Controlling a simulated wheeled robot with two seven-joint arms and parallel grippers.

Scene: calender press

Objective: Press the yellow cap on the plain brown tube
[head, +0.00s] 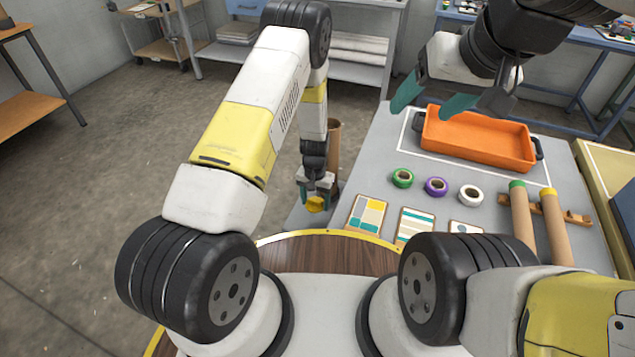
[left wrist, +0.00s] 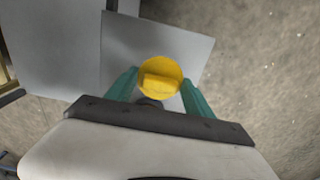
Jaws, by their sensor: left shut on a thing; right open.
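My left gripper (head: 317,194) is shut on a yellow cap (head: 317,204), low beside the left edge of the grey table. In the left wrist view the round yellow cap (left wrist: 160,77) with a raised bar sits between the teal fingers (left wrist: 160,92), above a grey surface. A plain brown tube (head: 335,145) stands upright just behind the left gripper in the head view; its lower part is hidden by the gripper and arm. I cannot tell whether cap and tube touch. My right gripper (head: 440,98) is open and empty, in the air by the orange tray.
The orange tray (head: 470,150) stands on the grey table (head: 375,160). Green (head: 402,178), purple (head: 436,187) and white (head: 471,195) rolls lie before it, with several cards nearby. Green-ended (head: 522,215) and yellow-ended (head: 555,225) brown tubes lie on a wooden rack at right.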

